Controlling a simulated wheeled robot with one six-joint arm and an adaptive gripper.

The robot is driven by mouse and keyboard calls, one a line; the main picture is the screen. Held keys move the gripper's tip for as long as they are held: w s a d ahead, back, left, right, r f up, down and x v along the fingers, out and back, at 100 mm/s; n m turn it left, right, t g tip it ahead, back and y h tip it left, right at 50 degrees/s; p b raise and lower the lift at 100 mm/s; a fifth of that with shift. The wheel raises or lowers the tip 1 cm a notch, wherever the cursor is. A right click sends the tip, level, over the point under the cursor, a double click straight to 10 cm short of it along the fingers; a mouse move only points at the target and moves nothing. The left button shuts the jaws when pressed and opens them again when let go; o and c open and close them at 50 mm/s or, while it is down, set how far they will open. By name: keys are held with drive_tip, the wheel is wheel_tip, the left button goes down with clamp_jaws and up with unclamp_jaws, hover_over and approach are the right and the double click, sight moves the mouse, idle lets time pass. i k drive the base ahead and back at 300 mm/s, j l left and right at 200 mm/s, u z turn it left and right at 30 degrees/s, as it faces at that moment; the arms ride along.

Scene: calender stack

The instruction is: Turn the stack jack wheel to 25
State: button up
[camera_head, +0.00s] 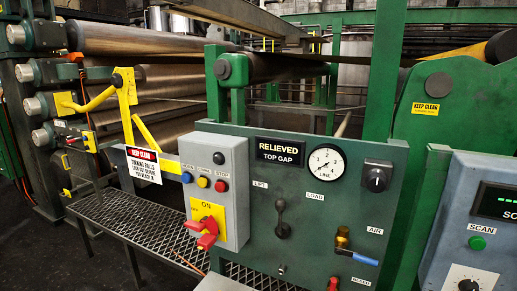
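No part in the head view carries a readable stack jack label, so I cannot tell which part, if any, is that wheel. A white dial plate with a black knob (468,285) is cut off by the bottom edge at the right, and its numbers are too small to read. A black knob (376,179) sits at the upper right of the green panel (335,225). A round line gauge (326,166) is beside it. A black lift lever (282,218) points up. My gripper is not in view.
A grey box (233,165) with buttons carries a red rotary switch (203,231) on yellow, marked ON. A blue-handled air valve (352,255) sticks out of the panel. A grated walkway (140,225) lies before large rollers (125,40) at left. Dark floor at lower left looks clear.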

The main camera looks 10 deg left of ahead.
sight(56, 137)
drive_tip(key=u, duration=1.55)
drive_tip(key=i+j+u, duration=0.3)
drive_tip(key=i, duration=0.4)
drive_tip(key=i+u, duration=0.35)
drive_tip(key=i, duration=3.85)
drive_tip(key=i+j+z, duration=0.15)
drive_tip(key=i, duration=0.4)
drive_tip(key=i+j+z, duration=0.15)
drive_tip(key=i, duration=0.45)
drive_tip(key=i+j+z, duration=0.15)
drive_tip(key=i, duration=0.4)
drive_tip(key=i+j+z, duration=0.2)
drive_tip(key=i+z, duration=0.2)
drive_tip(key=i+j+z, duration=0.25)
drive_tip(key=z, duration=0.15)
drive_tip(key=i+j+z, duration=0.25)
drive_tip(key=j+z, duration=0.2)
drive_tip(key=i+j+z, duration=0.2)
drive_tip(key=j+z, duration=0.2)
